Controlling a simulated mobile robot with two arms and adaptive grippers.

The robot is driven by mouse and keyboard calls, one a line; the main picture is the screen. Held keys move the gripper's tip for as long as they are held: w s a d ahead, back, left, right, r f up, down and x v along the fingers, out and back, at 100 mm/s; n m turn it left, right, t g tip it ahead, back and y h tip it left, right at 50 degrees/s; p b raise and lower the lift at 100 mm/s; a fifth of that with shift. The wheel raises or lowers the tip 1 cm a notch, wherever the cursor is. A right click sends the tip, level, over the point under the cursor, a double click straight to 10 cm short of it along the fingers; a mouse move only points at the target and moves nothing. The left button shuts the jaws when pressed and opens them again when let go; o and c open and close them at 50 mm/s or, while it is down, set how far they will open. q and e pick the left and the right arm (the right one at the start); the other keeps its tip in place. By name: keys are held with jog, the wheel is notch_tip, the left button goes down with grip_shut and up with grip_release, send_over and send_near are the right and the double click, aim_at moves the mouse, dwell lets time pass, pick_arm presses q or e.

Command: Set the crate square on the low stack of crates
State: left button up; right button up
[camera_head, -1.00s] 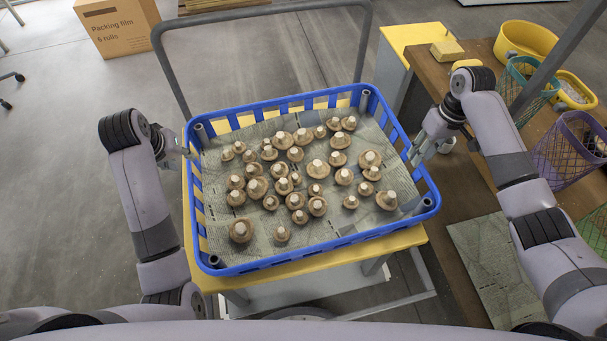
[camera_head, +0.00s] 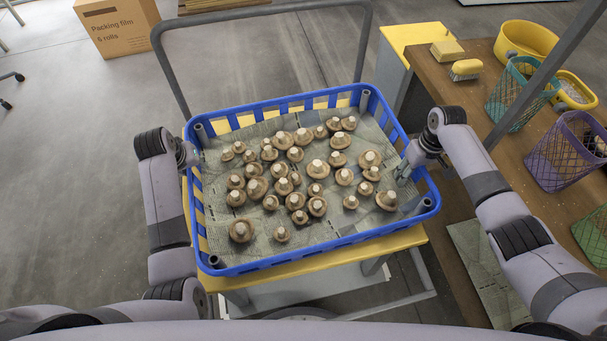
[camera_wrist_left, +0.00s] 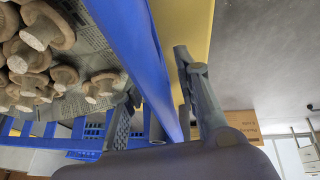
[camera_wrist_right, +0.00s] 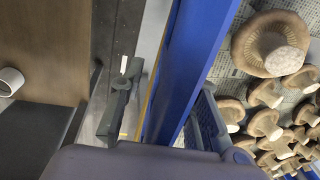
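The blue crate (camera_head: 300,250) is lined with printed paper and holds many brown mushrooms. It sits on a yellow-topped trolley (camera_head: 270,268); I cannot make out a separate low stack of crates. My left gripper (camera_head: 191,156) is at the crate's left wall. In the left wrist view the blue rim (camera_wrist_left: 135,50) runs between its parted fingers, with a gap beside the outer finger. My right gripper (camera_head: 408,168) is at the right wall. In the right wrist view the rim (camera_wrist_right: 195,60) runs between its parted fingers.
A brown bench (camera_head: 465,100) on the right holds a yellow tub (camera_head: 525,40), a teal basket (camera_head: 510,100), a purple basket (camera_head: 560,155) and a brush (camera_head: 466,70). The trolley's grey handle (camera_head: 270,8) rises behind the crate. A cardboard box (camera_head: 120,28) stands at the back left.

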pick_arm(q)
grip_shut()
pick_arm(e)
grip_shut()
dwell(0.6)
pick_arm(q)
jog(key=shift+w+r, duration=0.1)
jog(key=shift+r, duration=0.15)
pick_arm(e)
jog(key=shift+w+r, duration=0.15)
jog(key=shift+r, duration=0.1)
